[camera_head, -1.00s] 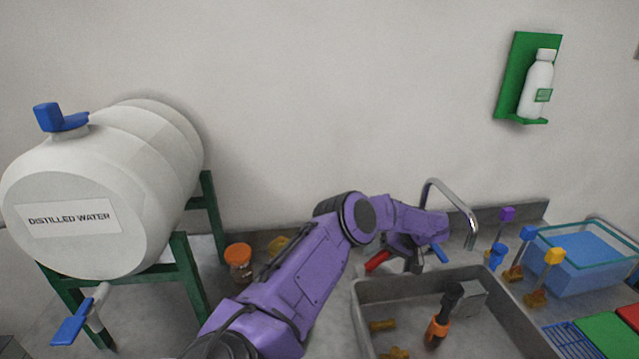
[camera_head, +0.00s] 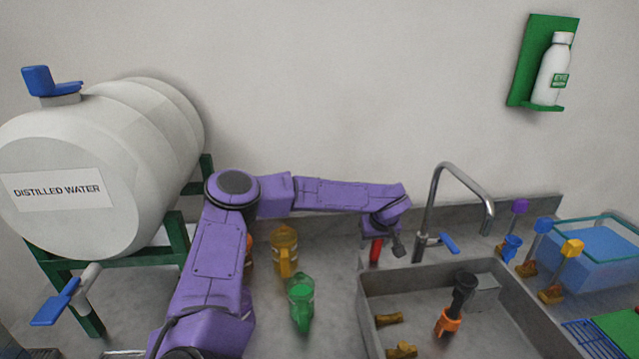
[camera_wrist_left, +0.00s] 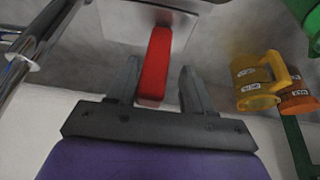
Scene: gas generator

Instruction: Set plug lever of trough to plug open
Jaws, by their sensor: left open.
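The trough (camera_head: 366,310) is a grey sink at the lower right of the head view. A red lever (camera_head: 376,251) stands behind its back left corner. In the wrist view the red lever (camera_wrist_left: 155,62) lies between the two fingers of my left gripper (camera_wrist_left: 160,75), with gaps on both sides. My left gripper (camera_head: 388,238) is open and close to the lever in the head view; its fingers are small there. I cannot tell whether either finger touches the lever. My right gripper is not in view.
A curved metal faucet (camera_head: 433,200) with a blue handle (camera_head: 449,243) stands right of the lever. Yellow (camera_head: 285,250) and green (camera_head: 301,300) jugs stand left of the trough. The trough holds an orange and black object (camera_head: 455,305). A distilled water tank (camera_head: 100,150) is at left.

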